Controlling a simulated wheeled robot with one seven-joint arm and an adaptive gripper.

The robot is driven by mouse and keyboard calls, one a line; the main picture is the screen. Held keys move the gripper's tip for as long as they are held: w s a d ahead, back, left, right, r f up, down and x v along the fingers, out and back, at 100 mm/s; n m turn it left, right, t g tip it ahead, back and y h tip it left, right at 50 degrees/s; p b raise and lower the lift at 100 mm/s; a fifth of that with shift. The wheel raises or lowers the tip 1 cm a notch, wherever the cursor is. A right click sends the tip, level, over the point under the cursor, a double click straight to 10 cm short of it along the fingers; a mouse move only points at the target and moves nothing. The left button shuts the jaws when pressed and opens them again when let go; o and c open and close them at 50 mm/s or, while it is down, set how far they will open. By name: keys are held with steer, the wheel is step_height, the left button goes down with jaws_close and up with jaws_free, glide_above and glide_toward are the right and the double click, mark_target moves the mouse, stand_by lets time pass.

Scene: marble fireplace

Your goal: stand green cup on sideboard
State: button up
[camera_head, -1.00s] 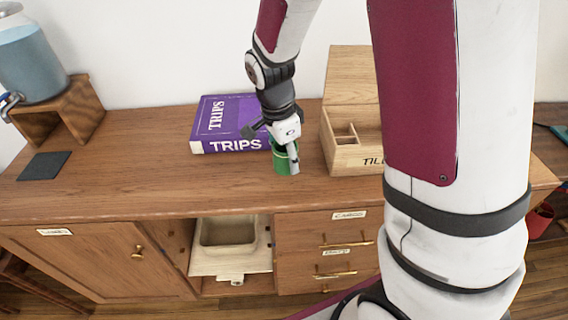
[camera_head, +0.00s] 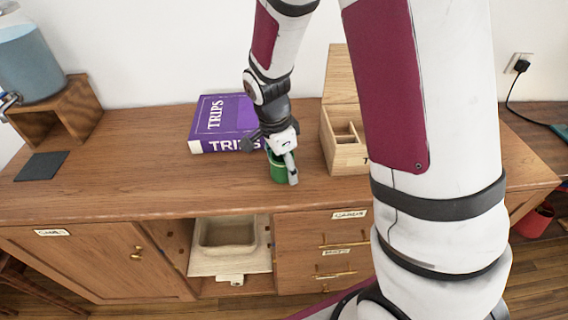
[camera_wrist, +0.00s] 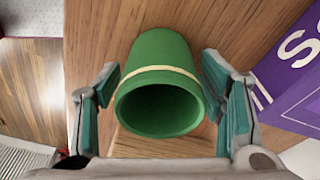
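The green cup (camera_head: 278,168) is on the wooden sideboard (camera_head: 120,185), in front of the purple book, and looks upright in the head view. In the wrist view the green cup (camera_wrist: 158,90) shows its dark open mouth toward the camera and a pale band around its side. My gripper (camera_head: 282,160) is low over the cup, with a finger on either side. In the wrist view my gripper (camera_wrist: 160,85) looks open, with narrow gaps between the teal finger pads and the cup. The cup's contact with the sideboard is not clearly visible.
A purple book (camera_head: 225,122) lies behind the cup. An open wooden box (camera_head: 345,155) stands to the right. A water dispenser (camera_head: 30,60) on a wooden stand and a dark mat (camera_head: 42,166) are at the left. The sideboard top between mat and cup is clear.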

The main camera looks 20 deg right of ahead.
step_height(320, 180, up, 12)
steer(key=a+p, duration=0.1)
steer(key=a, duration=0.1)
steer(key=s+r+n+t, duration=0.1)
steer(key=s+r+n, duration=0.2)
steer(key=s+n, duration=0.2)
steer(key=s+r+n+y, duration=0.1)
steer(key=s+r+n, duration=0.3)
steer(key=s, duration=0.7)
steer(key=s+d+r+n+t, duration=0.1)
steer(key=s+r+n, duration=0.2)
steer(key=s+n, duration=0.5)
steer(key=shift+s+r+t+y, duration=0.3)
steer(key=shift+s+r+y, duration=0.1)
steer(key=shift+s, duration=0.15)
steer(key=shift+d, duration=0.1)
